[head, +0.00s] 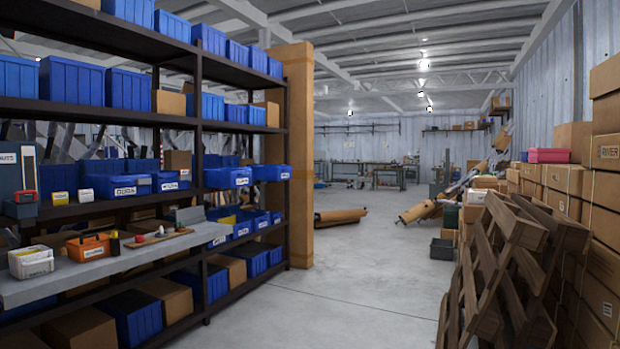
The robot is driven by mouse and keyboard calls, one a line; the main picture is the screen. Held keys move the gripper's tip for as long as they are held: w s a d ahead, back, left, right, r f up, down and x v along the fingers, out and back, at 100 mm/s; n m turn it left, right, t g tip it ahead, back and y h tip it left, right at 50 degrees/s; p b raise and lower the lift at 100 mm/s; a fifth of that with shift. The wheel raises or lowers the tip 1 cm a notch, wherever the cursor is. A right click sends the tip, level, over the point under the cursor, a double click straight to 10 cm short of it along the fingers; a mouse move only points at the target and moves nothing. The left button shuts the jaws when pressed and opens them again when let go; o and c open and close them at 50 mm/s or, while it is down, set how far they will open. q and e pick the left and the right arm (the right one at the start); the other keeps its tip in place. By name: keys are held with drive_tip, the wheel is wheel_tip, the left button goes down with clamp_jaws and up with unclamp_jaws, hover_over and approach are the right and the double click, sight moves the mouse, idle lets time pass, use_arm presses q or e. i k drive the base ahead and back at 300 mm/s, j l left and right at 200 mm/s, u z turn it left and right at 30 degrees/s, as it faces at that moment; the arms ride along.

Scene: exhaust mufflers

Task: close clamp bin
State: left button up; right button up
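Labelled blue bins stand on the shelf rack at the left. One blue bin (102,184) with a white label juts out from the middle shelf. Beside it is another labelled blue bin (170,181), and further along are two more that jut out, a nearer one (228,178) and a farther one (271,173). Smaller labelled blue bins (257,219) sit on the shelf below. The labels are too small to read surely, so I cannot tell which is the clamp bin. Neither of my grippers shows.
A grey work surface (115,263) in front of the rack holds an orange bin (88,246), a white bin (31,262) and small items. Wooden pallets (500,265) lean at the right before stacked cardboard boxes (607,155). The concrete floor (350,270) between is clear.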

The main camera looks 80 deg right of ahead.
sight(229, 178)
drive_tip(key=z, duration=2.35)
drive_tip(key=i+z, duration=0.25)
drive_tip(key=i, duration=3.7)
